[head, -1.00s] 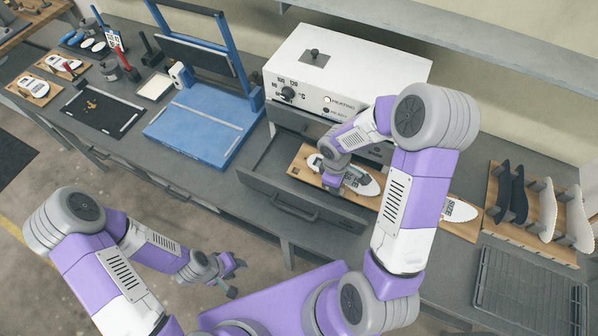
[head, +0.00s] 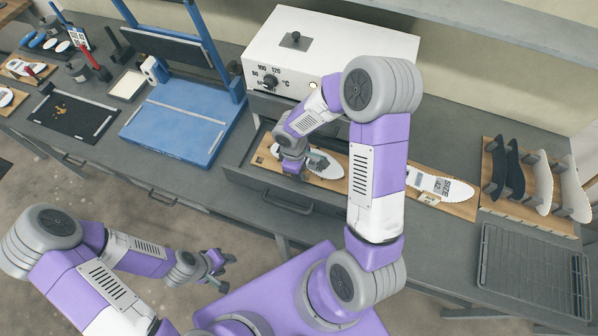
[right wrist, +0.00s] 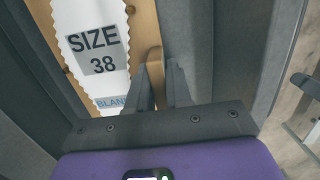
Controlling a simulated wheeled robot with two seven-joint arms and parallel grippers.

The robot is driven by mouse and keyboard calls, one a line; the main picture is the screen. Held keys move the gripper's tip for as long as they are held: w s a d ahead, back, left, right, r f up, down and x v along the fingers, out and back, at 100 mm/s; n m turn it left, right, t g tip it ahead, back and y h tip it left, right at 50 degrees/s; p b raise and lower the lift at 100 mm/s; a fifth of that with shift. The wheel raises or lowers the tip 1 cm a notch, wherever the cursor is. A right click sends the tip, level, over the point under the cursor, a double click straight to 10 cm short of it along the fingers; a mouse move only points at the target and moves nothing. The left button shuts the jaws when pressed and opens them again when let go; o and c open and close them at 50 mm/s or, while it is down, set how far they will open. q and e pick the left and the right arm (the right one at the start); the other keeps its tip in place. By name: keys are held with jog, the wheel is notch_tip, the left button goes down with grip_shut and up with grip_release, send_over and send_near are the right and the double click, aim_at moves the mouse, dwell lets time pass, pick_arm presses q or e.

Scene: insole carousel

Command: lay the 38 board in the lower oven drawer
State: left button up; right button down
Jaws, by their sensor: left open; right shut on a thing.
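The 38 board (head: 330,182), a wooden board with a white insole form, is over or in the open lower oven drawer (head: 255,181), long side along the drawer. Whether it rests on the drawer floor I cannot tell. My right gripper (head: 291,172) is shut on the board's raised wooden tab, which shows between the fingers in the right wrist view (right wrist: 155,75). "SIZE 38" reads on the form (right wrist: 95,48) there. My right forearm hides part of the board and drawer. My left gripper (head: 222,272) is open and empty in front of the counter.
The white oven (head: 340,50) stands above the drawer. A second board with a white form (head: 440,184) lies on the counter to the right. Further right are a rack of insoles (head: 530,190) and a dark wire rack (head: 530,265). A blue press (head: 180,125) stands left.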

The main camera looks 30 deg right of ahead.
jog(key=c, duration=1.5)
grip_release()
jog(key=shift+f, duration=0.1)
jog(key=o, duration=0.5)
jog(key=shift+c, duration=0.2)
jog(key=shift+r, duration=0.55)
notch_tip(320, 180, up, 11)
jog(key=w+a+p, duration=0.1)
jog(key=shift+r, duration=0.15)
